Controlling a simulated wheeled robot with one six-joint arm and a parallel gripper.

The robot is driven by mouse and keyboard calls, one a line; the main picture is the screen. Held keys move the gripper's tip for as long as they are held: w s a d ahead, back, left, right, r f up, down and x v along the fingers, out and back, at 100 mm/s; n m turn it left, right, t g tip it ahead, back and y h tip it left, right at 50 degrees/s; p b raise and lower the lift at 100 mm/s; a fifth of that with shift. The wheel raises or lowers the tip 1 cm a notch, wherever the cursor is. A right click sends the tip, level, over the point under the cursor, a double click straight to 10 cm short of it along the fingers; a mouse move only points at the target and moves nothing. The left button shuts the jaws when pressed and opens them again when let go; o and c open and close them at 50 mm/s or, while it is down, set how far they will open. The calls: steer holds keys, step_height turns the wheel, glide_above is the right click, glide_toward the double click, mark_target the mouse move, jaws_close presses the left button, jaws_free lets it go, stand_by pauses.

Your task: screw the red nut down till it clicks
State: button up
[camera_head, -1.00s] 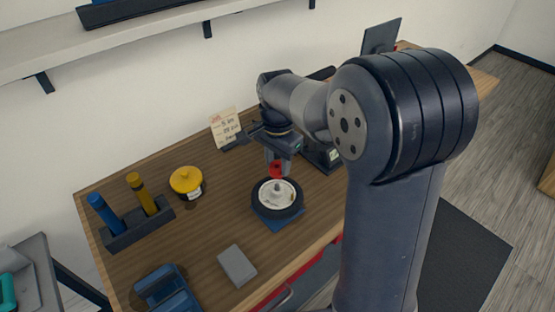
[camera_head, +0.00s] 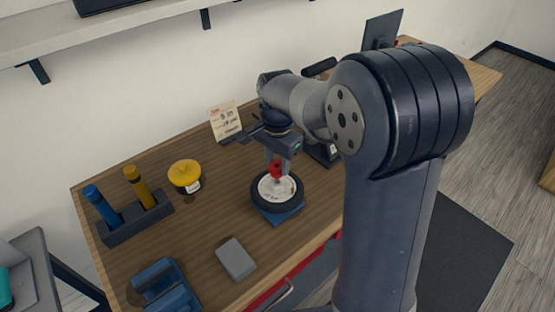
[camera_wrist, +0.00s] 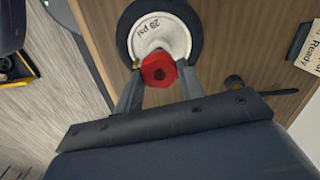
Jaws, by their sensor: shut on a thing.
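The red nut (camera_wrist: 158,70) is between the two fingers of my gripper (camera_wrist: 158,78), which is shut on it. In the head view the red nut (camera_head: 276,170) shows at the fingertips of my gripper (camera_head: 275,166), over the middle of the wheel. The wheel (camera_head: 261,204) has a black tyre and a white hub marked "28 psi" and lies flat on a blue base (camera_head: 283,217). In the wrist view the wheel's white hub (camera_wrist: 150,33) lies behind the nut. The axle is hidden by the nut, so I cannot tell how far it sits on the thread.
A yellow-lidded jar (camera_head: 184,174), a rack (camera_head: 136,220) with a blue and a yellow tube, a grey block (camera_head: 236,259) and a blue holder (camera_head: 164,285) stand left of the wheel. A note card (camera_head: 225,119) stands behind. Bare wood lies between them.

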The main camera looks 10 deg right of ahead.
steer(key=shift+f+b, duration=0.85)
steer(key=shift+f, duration=0.7)
stand_by(0.9)
steer(key=o, duration=1)
steer(key=shift+o, duration=0.2)
steer(key=shift+r, duration=0.1)
step_height(320, 180, up, 11)
steer(key=shift+b, duration=0.35)
